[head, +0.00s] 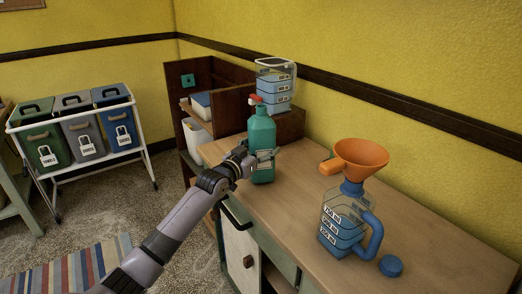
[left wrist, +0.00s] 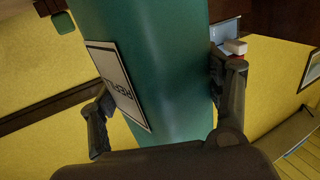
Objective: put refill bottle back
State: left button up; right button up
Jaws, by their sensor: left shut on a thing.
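The refill bottle (head: 262,135) is green with a red cap and stands upright at the back left of the wooden counter. My left gripper (head: 263,157) is shut around its lower body. In the left wrist view the bottle (left wrist: 165,60) fills the middle, its white label tilted, with a gripper finger on each side. Whether its base touches the counter is hard to tell. My right gripper is not in view.
A blue-tinted jug (head: 342,222) with an orange funnel (head: 360,157) stands on the counter (head: 440,245), a blue cap (head: 391,266) beside it. A dark wooden shelf unit (head: 222,85) and a clear measuring container (head: 276,88) are behind the bottle. Three lidded bins (head: 83,137) stand at left.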

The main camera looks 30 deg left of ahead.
pick_arm(q)
jog(key=shift+f, duration=0.1)
jog(key=shift+f, duration=0.1)
jog(key=o, duration=1.9)
jog(key=shift+f, duration=0.15)
jog(key=shift+o, duration=0.2)
jog(key=shift+s, duration=0.25)
jog(key=s, duration=1.1)
jog(key=shift+s, duration=0.3)
